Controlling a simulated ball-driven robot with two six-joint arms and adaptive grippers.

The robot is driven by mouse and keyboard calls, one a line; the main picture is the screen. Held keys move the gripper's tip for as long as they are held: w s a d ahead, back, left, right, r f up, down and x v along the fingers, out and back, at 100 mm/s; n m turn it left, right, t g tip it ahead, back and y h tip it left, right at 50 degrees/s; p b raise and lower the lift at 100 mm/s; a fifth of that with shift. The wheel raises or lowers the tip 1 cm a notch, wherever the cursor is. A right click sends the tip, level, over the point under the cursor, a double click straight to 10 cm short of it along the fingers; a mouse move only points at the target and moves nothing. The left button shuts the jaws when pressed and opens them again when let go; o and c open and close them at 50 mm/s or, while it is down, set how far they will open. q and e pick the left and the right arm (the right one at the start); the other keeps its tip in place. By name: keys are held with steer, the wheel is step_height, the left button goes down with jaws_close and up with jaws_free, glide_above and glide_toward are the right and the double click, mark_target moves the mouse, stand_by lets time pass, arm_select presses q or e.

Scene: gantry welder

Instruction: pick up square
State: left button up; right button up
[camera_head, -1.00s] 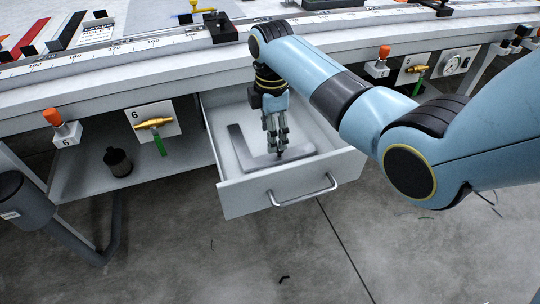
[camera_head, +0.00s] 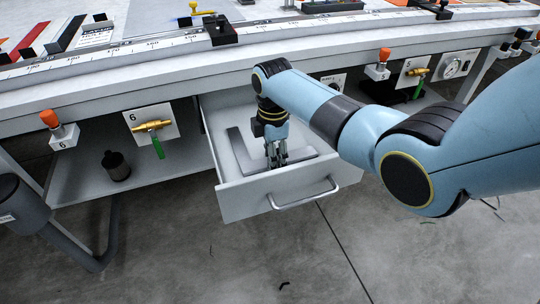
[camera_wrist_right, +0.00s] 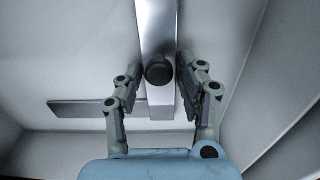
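The square (camera_head: 240,147) is a grey L-shaped metal piece lying flat in the open drawer (camera_head: 250,203). In the right wrist view, one arm of the square (camera_wrist_right: 156,25) runs up the middle and carries a dark round knob; the other arm (camera_wrist_right: 85,107) lies to the left. My right gripper (camera_head: 276,163) points down into the drawer over the square. In the right wrist view its fingers (camera_wrist_right: 158,78) are apart, one on each side of the bar and knob. I cannot tell whether they touch it. My left gripper is not in view.
The drawer walls stand close around my right gripper, with a front handle (camera_head: 303,196). The bench edge (camera_head: 130,85) is above and behind. A dark cylinder (camera_head: 116,165) stands on the shelf to the left.

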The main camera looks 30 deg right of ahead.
jaws_close()
